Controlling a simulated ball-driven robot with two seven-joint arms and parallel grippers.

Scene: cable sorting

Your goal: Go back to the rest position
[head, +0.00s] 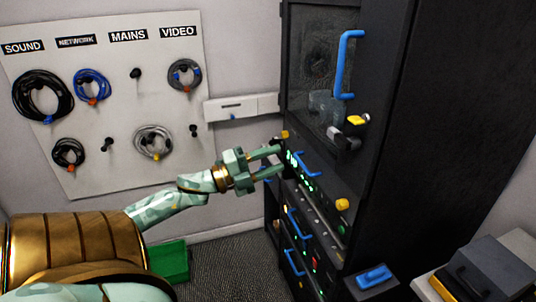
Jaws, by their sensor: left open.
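My left gripper (268,164) is in the middle of the head view, at the end of my green and gold arm that comes in from the lower left. Its fingers are apart and point right, in front of the rack's edge. Nothing shows between them. I cannot tell whether they touch the rack. My right gripper is not in the picture.
A black rack (405,120) with blue handles (347,65) and lit units stands at the right. A white board (115,120) with hanging cable coils is on the left wall. A green box (168,262) sits on the floor. Dark cases (490,265) lie lower right.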

